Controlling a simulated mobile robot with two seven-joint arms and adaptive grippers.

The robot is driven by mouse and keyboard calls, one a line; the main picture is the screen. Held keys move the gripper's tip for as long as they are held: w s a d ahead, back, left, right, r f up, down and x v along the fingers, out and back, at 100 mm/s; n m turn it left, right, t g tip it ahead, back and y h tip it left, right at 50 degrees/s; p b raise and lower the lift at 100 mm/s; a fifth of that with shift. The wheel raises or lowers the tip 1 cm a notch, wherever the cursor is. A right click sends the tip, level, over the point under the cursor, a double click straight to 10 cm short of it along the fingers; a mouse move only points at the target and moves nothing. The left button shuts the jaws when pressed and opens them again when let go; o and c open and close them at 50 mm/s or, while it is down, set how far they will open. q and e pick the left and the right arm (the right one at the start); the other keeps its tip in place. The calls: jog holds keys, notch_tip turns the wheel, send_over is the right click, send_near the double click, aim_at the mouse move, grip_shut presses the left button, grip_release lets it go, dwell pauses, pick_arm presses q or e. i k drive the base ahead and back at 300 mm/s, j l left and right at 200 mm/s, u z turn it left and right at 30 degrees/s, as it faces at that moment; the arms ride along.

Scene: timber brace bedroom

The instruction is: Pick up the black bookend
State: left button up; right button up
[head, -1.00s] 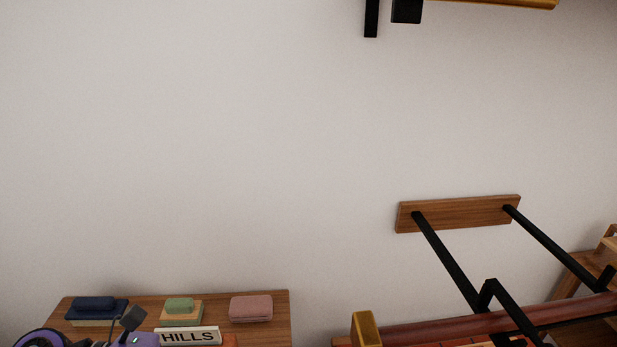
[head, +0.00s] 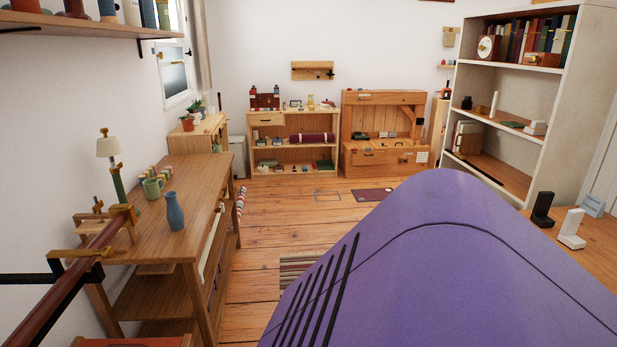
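A black bookend (head: 542,209) stands upright near the edge of a wooden surface (head: 594,243) at the right of the head view. A similar white bookend (head: 571,229) stands just in front and to the right of it, a small gap apart. Neither of my grippers is in view. A large purple part of my own body fills the lower right and hides the floor there and part of the wooden surface.
A tall white bookcase (head: 459,80) stands behind the bookends. A bluish card-like object (head: 593,205) stands beside them. A wooden desk (head: 205,185) with a blue vase (head: 175,211) and green mug (head: 153,188) runs along the left. Open wooden floor (head: 285,215) lies between.

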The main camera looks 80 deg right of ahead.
aim_at(545, 199)
jog(key=z, duration=0.45)
jog(key=j+z, duration=0.1)
jog(key=z, duration=0.75)
jog(key=j+z, duration=0.1)
jog(key=z, duration=0.35)
jog(key=j+z, duration=0.1)
jog(key=z, duration=0.8)
jog(key=j+z, duration=0.15)
jog(key=z, duration=0.7)
